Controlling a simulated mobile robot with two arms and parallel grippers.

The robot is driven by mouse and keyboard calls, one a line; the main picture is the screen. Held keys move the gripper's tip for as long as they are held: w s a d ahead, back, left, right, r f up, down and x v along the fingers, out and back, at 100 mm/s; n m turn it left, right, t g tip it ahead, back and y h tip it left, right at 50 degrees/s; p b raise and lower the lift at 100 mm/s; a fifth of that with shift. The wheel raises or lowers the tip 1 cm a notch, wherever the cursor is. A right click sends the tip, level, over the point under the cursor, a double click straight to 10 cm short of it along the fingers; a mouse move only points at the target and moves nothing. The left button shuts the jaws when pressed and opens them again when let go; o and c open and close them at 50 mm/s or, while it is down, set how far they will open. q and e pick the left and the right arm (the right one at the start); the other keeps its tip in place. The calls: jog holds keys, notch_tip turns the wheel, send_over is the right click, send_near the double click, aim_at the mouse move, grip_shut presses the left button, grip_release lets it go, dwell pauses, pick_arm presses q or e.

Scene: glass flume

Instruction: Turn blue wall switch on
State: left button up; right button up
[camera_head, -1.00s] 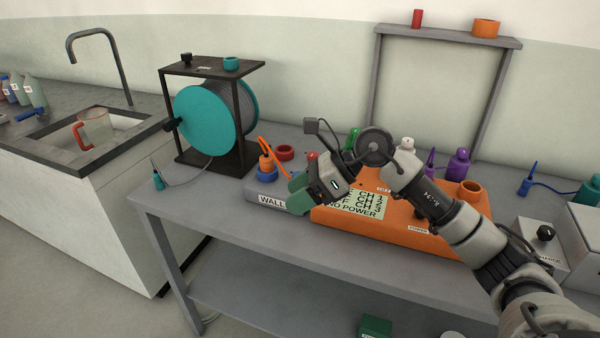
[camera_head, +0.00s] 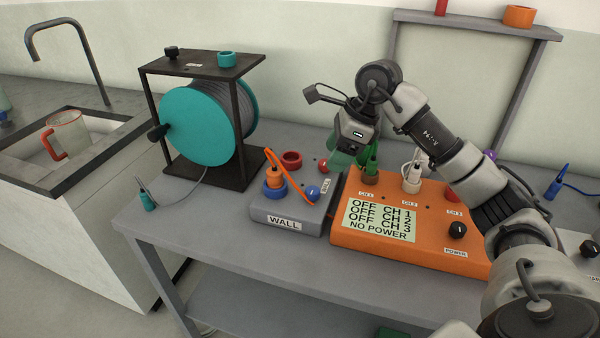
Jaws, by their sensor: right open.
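The grey box labelled WALL (camera_head: 261,211) sits on the bench. A small blue knob-like switch (camera_head: 313,192) is on the right of its top, next to a small label. An orange plug (camera_head: 273,178) stands in a blue ring socket (camera_head: 274,193) to its left. My right gripper (camera_head: 351,157) has green fingers and is empty, behind and to the right of the switch in the picture, apart from it. The fingers partly overlap the back of the orange unit in view. My left gripper is not in view.
The orange unit (camera_head: 384,247) has a display reading OFF for CH 1, CH 2, CH 3 and NO POWER. It has a black power knob (camera_head: 457,230) and plugs. A teal reel (camera_head: 205,125) in a black frame stands left. The bench front (camera_head: 215,228) is clear.

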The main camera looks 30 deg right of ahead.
aim_at(313, 189)
jog(key=x, duration=0.6)
jog(key=shift+s+a+r, duration=0.1)
jog(key=shift+a, duration=0.05)
jog(key=x, duration=0.3)
jog(key=shift+w+a+f, duration=0.15)
jog(key=shift+w+f, duration=0.2)
jog(key=shift+f, duration=0.5)
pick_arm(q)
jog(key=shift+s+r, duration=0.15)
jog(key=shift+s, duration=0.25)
pick_arm(e)
jog(key=shift+w, duration=0.1)
jog(key=c, duration=0.4)
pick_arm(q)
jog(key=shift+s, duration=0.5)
pick_arm(e)
jog(key=c, duration=0.5)
